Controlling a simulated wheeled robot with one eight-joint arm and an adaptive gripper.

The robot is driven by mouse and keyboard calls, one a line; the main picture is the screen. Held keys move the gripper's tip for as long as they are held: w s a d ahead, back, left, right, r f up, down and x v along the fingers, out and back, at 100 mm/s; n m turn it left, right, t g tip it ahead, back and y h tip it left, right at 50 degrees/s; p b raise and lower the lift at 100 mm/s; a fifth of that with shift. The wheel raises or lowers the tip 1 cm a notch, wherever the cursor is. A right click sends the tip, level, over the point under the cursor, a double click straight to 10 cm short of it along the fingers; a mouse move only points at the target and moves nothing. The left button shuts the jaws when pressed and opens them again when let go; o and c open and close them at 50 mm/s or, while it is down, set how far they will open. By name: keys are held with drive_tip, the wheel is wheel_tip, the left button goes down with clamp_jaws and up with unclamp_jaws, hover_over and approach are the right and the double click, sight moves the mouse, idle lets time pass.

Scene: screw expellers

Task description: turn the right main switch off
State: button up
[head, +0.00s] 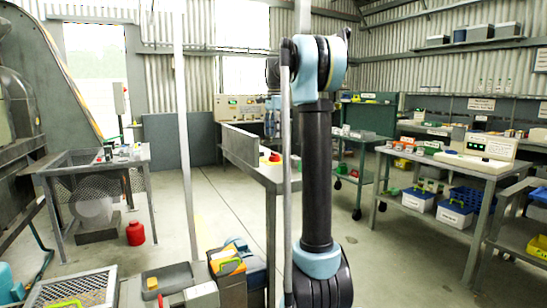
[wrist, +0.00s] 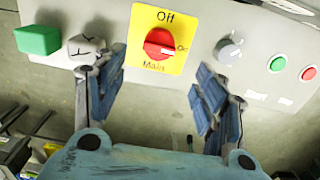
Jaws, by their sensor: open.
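In the wrist view a red rotary main switch (wrist: 159,43) sits on a yellow plate (wrist: 144,66) marked Off at the top, Main at the bottom and, it seems, On at the right. The knob's white mark points right, towards the On side. My gripper (wrist: 160,74) is open and empty, its blue-padded fingers on either side and just below the knob. I cannot tell whether they touch the panel. In the head view my gripper (head: 272,118) is far off by a pale control panel (head: 240,106), partly hidden by my arm.
On the panel, a green block (wrist: 38,40) and a grey knob (wrist: 86,46) lie left of the switch. Another grey knob (wrist: 229,50), a green button (wrist: 277,64) and a red button (wrist: 308,73) lie right.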

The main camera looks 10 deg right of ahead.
sight(274, 153)
wheel_tip(274, 153, down, 10)
drive_tip(key=shift+f, duration=0.25)
drive_tip(key=shift+c, duration=0.5)
drive_tip(key=c, duration=1)
